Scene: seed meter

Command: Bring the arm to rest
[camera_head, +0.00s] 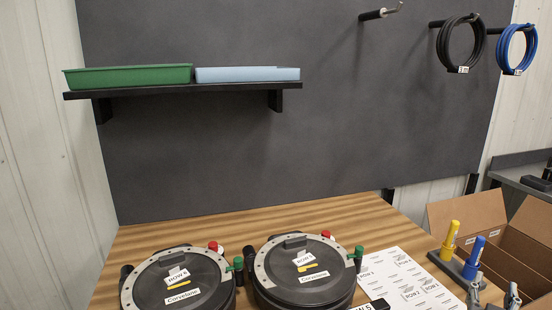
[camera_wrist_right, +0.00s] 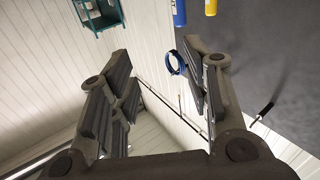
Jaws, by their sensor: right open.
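My right gripper (camera_wrist_right: 160,88) fills the right wrist view. Its two dark fingers stand wide apart, one at the left and one at the right, with nothing between them. Behind the gap are pale panelled walls, and a blue hose coil (camera_wrist_right: 177,62) shows in the distance beside the right finger. My left gripper is not seen.
Two round seed meters (camera_head: 180,284) (camera_head: 303,272) and a printed sheet (camera_head: 402,284) lie on the wooden bench (camera_head: 260,217). Yellow and blue handled tools (camera_head: 450,240) (camera_head: 474,257) stand beside a cardboard box (camera_head: 468,212). A shelf (camera_head: 185,90) holds green (camera_head: 128,77) and blue (camera_head: 247,74) trays.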

